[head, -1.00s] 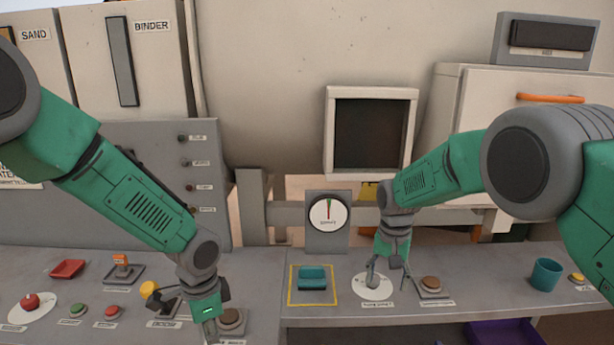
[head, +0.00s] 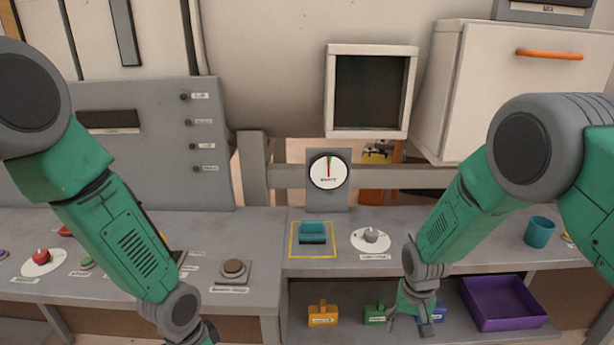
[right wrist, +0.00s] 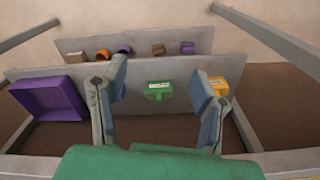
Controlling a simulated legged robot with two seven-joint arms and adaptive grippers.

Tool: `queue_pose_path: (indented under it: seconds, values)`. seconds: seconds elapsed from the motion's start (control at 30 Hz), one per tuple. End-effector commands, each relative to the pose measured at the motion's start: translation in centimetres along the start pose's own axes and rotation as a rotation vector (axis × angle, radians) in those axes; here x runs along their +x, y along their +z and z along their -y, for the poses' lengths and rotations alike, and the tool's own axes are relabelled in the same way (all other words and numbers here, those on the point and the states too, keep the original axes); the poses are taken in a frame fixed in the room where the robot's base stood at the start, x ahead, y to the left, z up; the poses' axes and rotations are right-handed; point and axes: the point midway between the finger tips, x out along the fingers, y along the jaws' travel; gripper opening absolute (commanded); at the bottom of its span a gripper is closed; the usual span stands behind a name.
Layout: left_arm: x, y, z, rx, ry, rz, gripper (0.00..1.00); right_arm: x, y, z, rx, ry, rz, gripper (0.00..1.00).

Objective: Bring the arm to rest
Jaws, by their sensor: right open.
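My right gripper (head: 410,322) hangs low in front of the bench, in front of the lower shelf, with its fingers pointing down. In the right wrist view its two fingers (right wrist: 160,95) stand wide apart with nothing between them; a green block on the shelf shows through the gap, farther off. My left arm (head: 130,235) reaches down at the left, and its gripper end (head: 205,332) is largely cut off by the bottom edge, so its fingers are hidden.
The bench holds a teal block (head: 312,232) in a yellow square, a grey knob (head: 371,235) on a white disc, a brown button (head: 233,267) and a teal cup (head: 539,232). The lower shelf holds a yellow block (head: 322,314), a green block (head: 375,313) and a purple tray (head: 502,303).

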Motion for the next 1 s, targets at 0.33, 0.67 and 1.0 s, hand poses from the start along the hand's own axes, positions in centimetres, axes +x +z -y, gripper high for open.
queue_pose_path:
  seconds: [0.33,0.67,1.0]
  values:
    - [11.0,14.7,-4.9,-0.472,-0.033,-0.016,0.0,11.7,20.2,-10.5,-0.214,0.004,-0.004,0.55]
    - [12.0,22.3,-5.5,-0.692,-0.162,-0.026,0.0,10.5,29.9,-14.5,-0.334,-0.006,-0.028,0.55]
    - [11.9,22.5,-5.5,-0.699,-0.169,-0.029,0.0,10.2,30.2,-14.6,-0.339,-0.006,-0.032,0.55]
